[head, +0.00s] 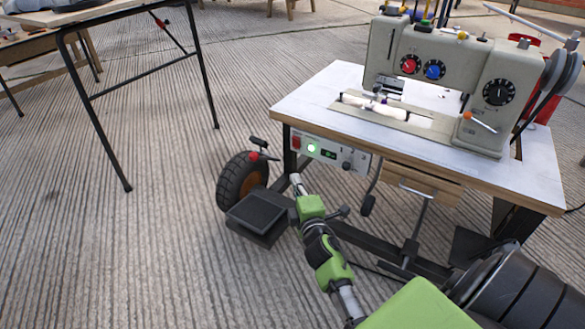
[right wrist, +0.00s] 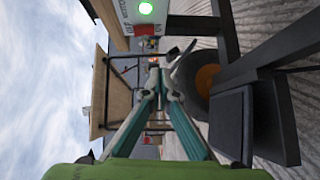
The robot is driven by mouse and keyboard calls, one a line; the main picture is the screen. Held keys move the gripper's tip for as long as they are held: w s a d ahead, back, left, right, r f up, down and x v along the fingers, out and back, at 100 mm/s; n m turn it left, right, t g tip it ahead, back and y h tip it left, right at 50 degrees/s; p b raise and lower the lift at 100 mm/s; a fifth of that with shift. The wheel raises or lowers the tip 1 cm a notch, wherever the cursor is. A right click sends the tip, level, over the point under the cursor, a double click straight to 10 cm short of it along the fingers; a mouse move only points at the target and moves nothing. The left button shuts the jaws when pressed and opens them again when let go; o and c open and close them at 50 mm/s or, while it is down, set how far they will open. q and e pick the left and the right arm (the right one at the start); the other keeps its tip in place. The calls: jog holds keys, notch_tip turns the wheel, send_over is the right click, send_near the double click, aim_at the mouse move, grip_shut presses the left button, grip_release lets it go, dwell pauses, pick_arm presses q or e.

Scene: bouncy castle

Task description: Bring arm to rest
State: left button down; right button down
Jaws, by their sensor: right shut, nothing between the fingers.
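My right arm comes in from the bottom right of the head view in green, black and silver links. My right gripper (head: 297,183) is at its far end, in front of the sewing table's control box. In the right wrist view its teal fingers (right wrist: 160,80) come together at the tips, shut with nothing between them. The black wheel shows beyond and beside them. My left gripper is not in view.
The sewing machine (head: 440,80) stands on the white-topped table (head: 310,95). The control box (head: 330,152) with a green light, the black wheel (head: 240,178) and a black pedal box (head: 262,212) are close to my right gripper. Another table (head: 75,22) stands upper left; the floor (head: 110,260) at left is clear.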

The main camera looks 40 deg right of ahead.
jog(key=shift+s+a, duration=0.2)
jog(key=shift+s, duration=0.3)
